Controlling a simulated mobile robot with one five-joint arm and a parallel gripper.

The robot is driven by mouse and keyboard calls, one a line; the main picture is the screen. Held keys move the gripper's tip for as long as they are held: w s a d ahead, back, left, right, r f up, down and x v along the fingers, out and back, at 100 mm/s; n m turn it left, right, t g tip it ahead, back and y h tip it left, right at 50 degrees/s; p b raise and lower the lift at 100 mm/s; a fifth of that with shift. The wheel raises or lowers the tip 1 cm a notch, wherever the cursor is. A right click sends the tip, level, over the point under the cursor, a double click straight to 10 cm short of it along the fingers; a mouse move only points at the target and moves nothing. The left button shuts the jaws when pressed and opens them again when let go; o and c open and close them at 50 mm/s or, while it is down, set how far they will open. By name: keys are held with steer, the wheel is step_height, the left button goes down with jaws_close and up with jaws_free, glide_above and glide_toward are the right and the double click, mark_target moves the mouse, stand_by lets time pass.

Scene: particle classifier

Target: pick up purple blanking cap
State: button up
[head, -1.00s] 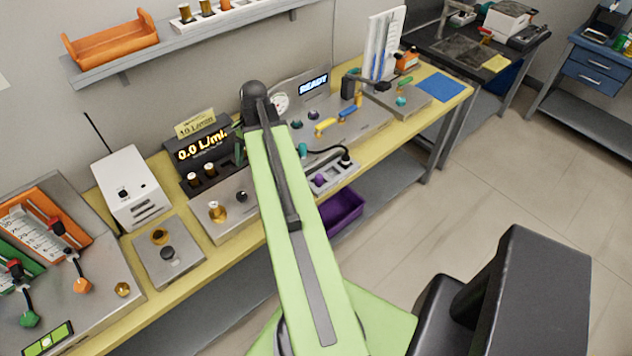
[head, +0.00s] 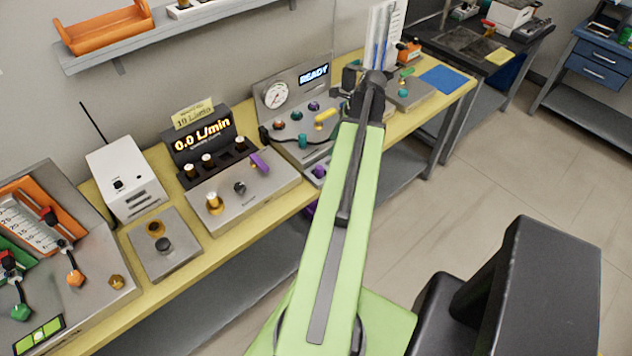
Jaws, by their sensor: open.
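A small purple piece (head: 319,171) sits on a light grey block at the bench's front edge, just left of my green arm; it looks like a cap, but is too small to be sure. A purple lever (head: 260,161) stands on the metal flow panel (head: 225,205), and a purple knob (head: 313,106) is on the panel with the READY display (head: 314,74). My arm reaches away over the bench, its dark far joint in front of the right part of the READY panel. My gripper does not show; the arm hides what lies beyond that joint.
The yellow bench (head: 150,285) is crowded with panels: a white box (head: 125,180), a flow display (head: 203,133) reading 0.0 L/min, and a plate with knobs (head: 165,245). A blue mat (head: 447,79) lies at the right end.

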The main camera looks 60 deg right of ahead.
steer(key=b, duration=0.5)
glide_above(319, 166)
steer(key=s+d, duration=0.1)
steer(key=s, duration=0.2)
step_height(319, 166, down, 6)
steer(key=b+x, duration=0.5)
steer(key=x, duration=0.1)
steer(key=shift+w, duration=0.25)
steer(key=shift+r, duration=0.15)
jaws_close()
